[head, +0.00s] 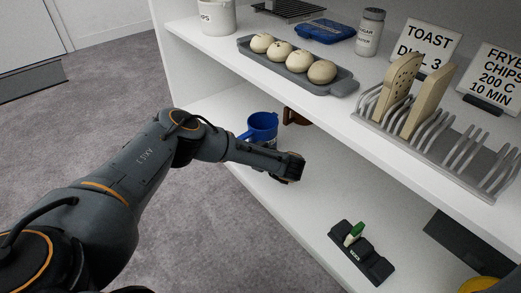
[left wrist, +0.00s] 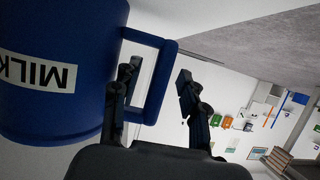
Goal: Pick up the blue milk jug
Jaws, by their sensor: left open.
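The blue milk jug (head: 262,125) stands on the lower shelf, partly behind my left arm in the head view. In the left wrist view the jug (left wrist: 95,115) fills the left side, with a white label reading MILK that appears upside down. Its square handle (left wrist: 162,75) reaches out to the right. My left gripper (head: 291,168) is at the end of the arm beside the jug. In the left wrist view the gripper (left wrist: 157,85) is open, with one finger on each side of the handle's outer bar. I cannot tell whether a finger touches it. My right gripper is not in view.
The upper shelf above holds a grey tray (head: 251,53) of round buns, a toast rack (head: 460,150) and signs. A brown object (head: 294,116) is behind the jug. A black holder with a green-topped item (head: 362,252) lies further right on the lower shelf; white shelf between is clear.

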